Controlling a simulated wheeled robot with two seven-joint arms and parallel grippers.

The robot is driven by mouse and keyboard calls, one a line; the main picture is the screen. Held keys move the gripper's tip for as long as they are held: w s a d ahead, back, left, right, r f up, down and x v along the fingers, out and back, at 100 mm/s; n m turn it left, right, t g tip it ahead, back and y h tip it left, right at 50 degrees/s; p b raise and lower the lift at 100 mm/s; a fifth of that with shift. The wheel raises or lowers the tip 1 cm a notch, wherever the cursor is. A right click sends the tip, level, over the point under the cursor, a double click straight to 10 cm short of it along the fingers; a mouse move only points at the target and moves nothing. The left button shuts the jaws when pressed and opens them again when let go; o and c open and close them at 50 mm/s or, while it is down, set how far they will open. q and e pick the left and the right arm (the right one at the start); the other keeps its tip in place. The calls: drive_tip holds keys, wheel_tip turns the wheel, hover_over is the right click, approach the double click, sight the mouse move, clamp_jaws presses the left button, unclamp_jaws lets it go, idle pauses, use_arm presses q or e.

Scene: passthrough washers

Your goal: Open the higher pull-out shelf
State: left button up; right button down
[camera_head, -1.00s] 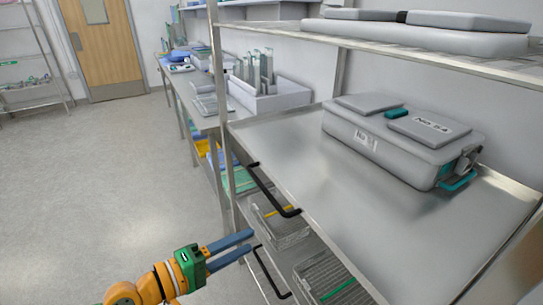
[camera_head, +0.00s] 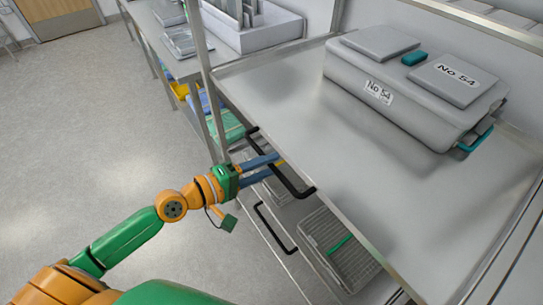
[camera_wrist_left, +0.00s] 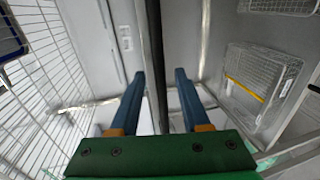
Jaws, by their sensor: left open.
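The upper black handle (camera_head: 298,186) runs along the front edge of the wide steel shelf surface (camera_head: 290,110), and I take it as the higher pull-out shelf's handle. A second black handle (camera_head: 273,230) sits lower. My left gripper (camera_head: 274,167) is open at the upper handle, its blue fingers reaching in from the left. In the left wrist view, the dark handle bar (camera_wrist_left: 154,50) passes between the two spread fingertips (camera_wrist_left: 160,74). I cannot tell whether a finger touches it. My right gripper is not in view.
A grey case (camera_head: 410,95) labelled "No 54" stands on the steel surface. A wire basket (camera_head: 338,250) sits below, and a basket with a yellow strip (camera_wrist_left: 255,85) shows in the wrist view. A side table (camera_head: 205,60) stands beyond. The floor at left is clear.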

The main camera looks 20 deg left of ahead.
use_arm(q)
drive_tip(key=shift+w+d, duration=0.25)
drive_tip(key=shift+w, duration=0.25)
drive_tip(key=shift+w+d+f, duration=0.15)
drive_tip(key=shift+d+f, duration=0.05)
drive_tip(key=shift+d, duration=0.1)
clamp_jaws()
idle(0.9)
